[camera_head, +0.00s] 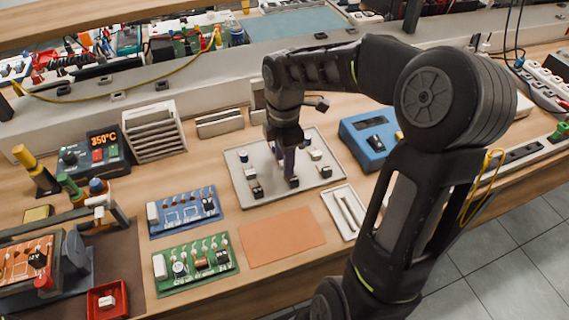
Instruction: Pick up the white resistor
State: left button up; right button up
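A light grey tray (300,202) on the wooden bench holds several small components. White block-shaped parts stand on its left side (250,173) and its right side (316,154); I cannot tell for sure which is the white resistor. A dark blue cylinder part (243,156) is at the tray's left. My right gripper (284,172) reaches down over the middle of the tray, between the left and right parts. Its fingertips are small and dark, close to the tray surface; whether they are apart or hold something is unclear. My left gripper is not in view.
A blue circuit board (184,211) and a green one (195,262) lie left of an orange mat (282,237). A white tray (344,211) and a blue device (372,140) are at the right. A red dish (95,313) is at front left. The orange mat is clear.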

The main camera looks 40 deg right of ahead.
grip_shut()
dwell(0.5)
